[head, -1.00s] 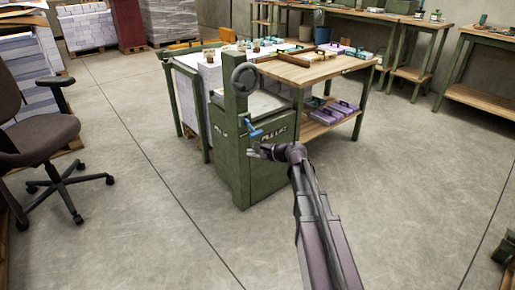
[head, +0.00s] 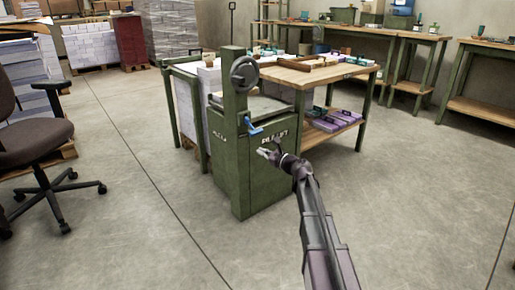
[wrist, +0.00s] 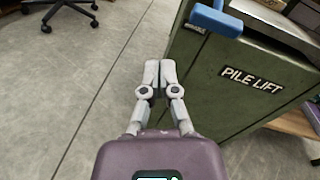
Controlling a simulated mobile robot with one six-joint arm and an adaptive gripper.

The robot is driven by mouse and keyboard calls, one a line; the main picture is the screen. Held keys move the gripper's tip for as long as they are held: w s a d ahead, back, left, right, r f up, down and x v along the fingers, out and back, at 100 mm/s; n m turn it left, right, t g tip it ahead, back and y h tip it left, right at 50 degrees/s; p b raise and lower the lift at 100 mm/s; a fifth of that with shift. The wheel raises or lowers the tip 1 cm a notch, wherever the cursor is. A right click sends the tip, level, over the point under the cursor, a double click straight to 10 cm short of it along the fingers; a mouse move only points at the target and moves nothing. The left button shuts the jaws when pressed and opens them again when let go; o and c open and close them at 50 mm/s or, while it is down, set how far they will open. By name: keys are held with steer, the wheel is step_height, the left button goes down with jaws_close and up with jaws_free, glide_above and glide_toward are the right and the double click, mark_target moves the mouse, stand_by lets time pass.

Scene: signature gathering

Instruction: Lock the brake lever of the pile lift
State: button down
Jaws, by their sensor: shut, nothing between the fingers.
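The pile lift (head: 262,170) is a green metal cabinet with a post and a dark handwheel (head: 244,73). It bears a "PILE LIFT" label, which also shows in the wrist view (wrist: 252,80). The blue brake lever (head: 254,127) sticks out from the post above the label; in the wrist view the lever (wrist: 215,20) is at the top, cut by the edge. My gripper (head: 264,152) is in front of the cabinet, below and apart from the lever. In the wrist view my gripper (wrist: 160,66) has its fingers together with nothing between them.
A wooden bench (head: 325,72) with trays stands behind the lift. Paper stacks (head: 90,43) are at the back left. An office chair (head: 45,150) stands at the left. The concrete floor in front is clear.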

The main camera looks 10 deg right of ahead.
mark_target(250, 125)
steer(key=w+d+f+m+t+h+b, duration=0.1)
steer(key=w+d+f+m+t+b, duration=0.1)
steer(key=w+d+f+m+b, duration=0.1)
steer(key=shift+w+d+f+m+t+b, duration=0.4)
steer(key=shift+f+m+b, duration=0.5)
steer(key=shift+b, duration=0.6)
steer(key=shift+r, duration=0.15)
steer(key=p+x, duration=0.1)
steer(key=x, duration=0.9)
steer(key=shift+s+d+r+p, duration=0.15)
steer(key=shift+s+r+p, duration=0.1)
steer(key=shift+r+p, duration=0.35)
steer(key=shift+s+d+r+p, duration=0.2)
steer(key=shift+s+r+p, duration=0.05)
steer(key=shift+r+p, duration=0.4)
steer(key=shift+s+d+r+p, duration=0.15)
steer(key=shift+s+r+p, duration=0.1)
steer(key=shift+r+p, duration=0.3)
steer(key=shift+d+p, duration=0.2)
steer(key=shift+p, duration=0.15)
